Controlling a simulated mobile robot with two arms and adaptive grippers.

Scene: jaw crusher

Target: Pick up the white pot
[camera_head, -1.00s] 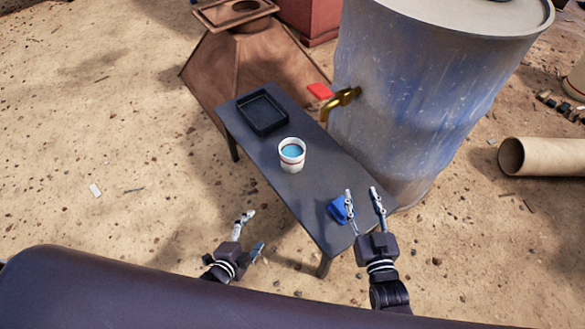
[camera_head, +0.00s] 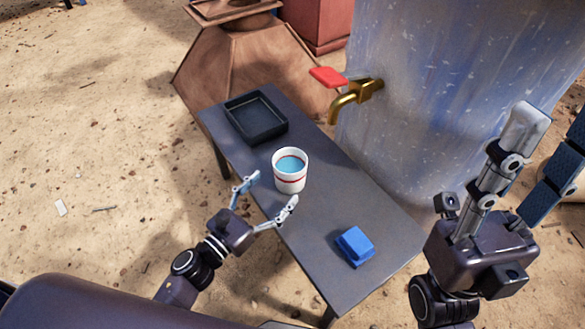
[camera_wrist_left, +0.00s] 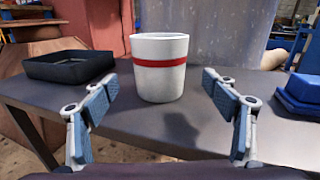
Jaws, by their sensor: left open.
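The white pot (camera_head: 290,177) has a red band and blue contents, and stands upright near the middle of the dark table (camera_head: 330,205). In the left wrist view the pot (camera_wrist_left: 159,80) stands straight ahead, centred beyond the fingers. My left gripper (camera_head: 268,198) is open just in front of the pot, on its near left side, with nothing between its fingers. It also shows in the left wrist view (camera_wrist_left: 160,108). My right gripper (camera_head: 545,155) is raised at the right, its fingers spread apart and empty.
A black tray (camera_head: 283,128) lies on the table's far end. A blue block (camera_head: 355,246) lies on its near end. A large barrel (camera_head: 430,120) with a brass tap (camera_head: 355,95) and red handle stands behind the table. A rusty hopper (camera_head: 240,65) stands behind left.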

